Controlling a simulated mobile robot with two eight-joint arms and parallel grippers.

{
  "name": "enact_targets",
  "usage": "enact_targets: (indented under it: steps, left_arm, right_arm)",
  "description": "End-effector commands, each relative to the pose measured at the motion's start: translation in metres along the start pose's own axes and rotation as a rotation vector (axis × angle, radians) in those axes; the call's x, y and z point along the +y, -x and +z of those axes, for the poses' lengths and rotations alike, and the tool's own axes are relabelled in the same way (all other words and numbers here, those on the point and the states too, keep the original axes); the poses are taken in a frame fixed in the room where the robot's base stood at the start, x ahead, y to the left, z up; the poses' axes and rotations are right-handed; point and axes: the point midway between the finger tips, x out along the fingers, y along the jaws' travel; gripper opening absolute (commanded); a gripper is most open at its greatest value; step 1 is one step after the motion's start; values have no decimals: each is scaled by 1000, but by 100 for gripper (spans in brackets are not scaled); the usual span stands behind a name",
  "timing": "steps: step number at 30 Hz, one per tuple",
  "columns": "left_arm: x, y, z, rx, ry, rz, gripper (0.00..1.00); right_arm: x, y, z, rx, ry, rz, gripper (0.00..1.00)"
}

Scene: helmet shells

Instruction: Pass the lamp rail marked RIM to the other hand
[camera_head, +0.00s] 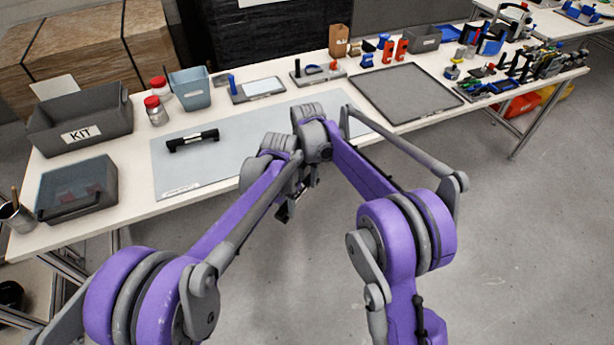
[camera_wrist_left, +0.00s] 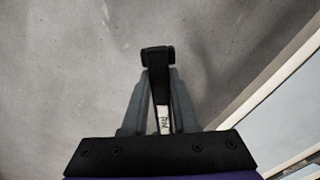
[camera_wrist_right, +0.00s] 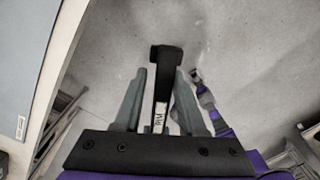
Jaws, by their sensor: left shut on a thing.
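The lamp rail marked RIM is a black bar with a white label; it shows in the left wrist view (camera_wrist_left: 163,88) and the right wrist view (camera_wrist_right: 165,66). My left gripper (camera_wrist_left: 160,82) is shut on it, with a finger against each side. My right gripper (camera_wrist_right: 162,80) has its fingers on either side of the same rail, with small gaps visible, so it looks open around it. The rail is held in the air off the table's front edge. In the head view the wrists mostly hide both grippers and the rail.
A second black rail (camera_head: 192,140) lies on the grey mat (camera_head: 225,155). A KIT bin (camera_head: 82,128), a lidded grey box (camera_head: 77,189), red-capped jars (camera_head: 156,109) and a blue-grey bin (camera_head: 190,88) stand at the left. A dark tray mat (camera_head: 407,93) is bare at the right.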

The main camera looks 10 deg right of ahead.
Motion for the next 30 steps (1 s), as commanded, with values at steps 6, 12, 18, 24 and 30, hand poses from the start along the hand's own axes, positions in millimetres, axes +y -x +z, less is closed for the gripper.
enact_targets:
  steps: [6, 12, 18, 24, 30]
  left_arm:
    - [2, 0, 0, 0, -4, 3, 0]
    - [2, 0, 0, 0, -5, 4, 34]
    - [2, 0, 0, 0, -4, 3, 62]
    - [1, 0, 0, 0, -3, 2, 62]
    - [1, 15, 0, 0, -3, 2, 62]
  right_arm:
    - [1, 0, 0, 0, 1, 3, 0]
    - [2, 0, -1, 0, 1, 4, 0]
    - [1, 0, 0, 0, 1, 3, 0]
    - [1, 0, 0, 0, 0, 2, 0]
    - [1, 0, 0, 0, 0, 2, 0]
